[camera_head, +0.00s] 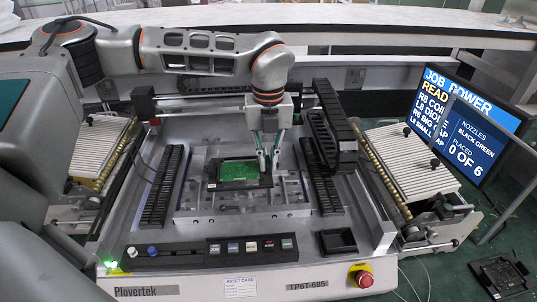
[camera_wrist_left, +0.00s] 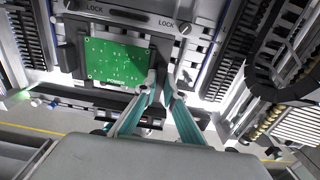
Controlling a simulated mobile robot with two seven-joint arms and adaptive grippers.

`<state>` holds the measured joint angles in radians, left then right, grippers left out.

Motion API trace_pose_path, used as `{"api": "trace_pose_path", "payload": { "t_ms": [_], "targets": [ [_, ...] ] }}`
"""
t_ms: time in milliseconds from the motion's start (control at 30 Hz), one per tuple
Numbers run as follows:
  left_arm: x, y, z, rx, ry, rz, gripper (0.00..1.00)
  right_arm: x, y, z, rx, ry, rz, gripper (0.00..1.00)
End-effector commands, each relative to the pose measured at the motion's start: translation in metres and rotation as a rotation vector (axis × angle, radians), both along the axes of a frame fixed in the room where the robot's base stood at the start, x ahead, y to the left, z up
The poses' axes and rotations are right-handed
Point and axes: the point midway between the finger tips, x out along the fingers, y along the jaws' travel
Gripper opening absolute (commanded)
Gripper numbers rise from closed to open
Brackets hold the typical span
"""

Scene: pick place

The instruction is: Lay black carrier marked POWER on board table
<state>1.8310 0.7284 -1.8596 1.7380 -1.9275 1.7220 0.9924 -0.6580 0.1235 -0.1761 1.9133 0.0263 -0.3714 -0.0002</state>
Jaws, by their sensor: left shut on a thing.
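A black carrier (camera_head: 211,184) with a green circuit board in it is over the metal board table (camera_head: 290,197) in the middle of the machine. My left gripper (camera_head: 268,162) comes down from above, shut on the carrier's right side. In the left wrist view my left gripper (camera_wrist_left: 163,88) is at the edge of the carrier (camera_wrist_left: 72,57). The board table's LOCK marks show beyond. I cannot tell whether the carrier touches the table. My right gripper is not in view.
Black slotted racks (camera_head: 161,187) flank the table, with a cable chain (camera_head: 335,140) at the right. Ribbed feeders stand on both sides. A button row (camera_head: 250,246) and red stop knob (camera_head: 361,276) are in front. Another dark board (camera_head: 499,274) lies low at right. The screen reads JOB POWER.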

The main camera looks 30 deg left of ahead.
Motion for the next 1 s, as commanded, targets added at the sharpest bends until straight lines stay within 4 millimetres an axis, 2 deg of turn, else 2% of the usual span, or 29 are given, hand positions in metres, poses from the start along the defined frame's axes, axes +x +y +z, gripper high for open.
{"api": "trace_pose_path", "payload": {
  "t_ms": [367,500,700,1000],
  "targets": [
    [0.000,0.000,-0.036,0.000,0.000,-0.001,0.00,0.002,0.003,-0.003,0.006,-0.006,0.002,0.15],
    [0.000,0.000,-0.047,0.000,0.000,0.000,0.00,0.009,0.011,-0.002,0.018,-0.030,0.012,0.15],
    [0.000,0.000,-0.052,0.001,-0.001,0.000,0.00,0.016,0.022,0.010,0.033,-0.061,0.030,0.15],
    [0.000,0.000,-0.051,0.000,0.000,0.000,0.00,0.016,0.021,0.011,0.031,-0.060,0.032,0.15]
  ]
}}
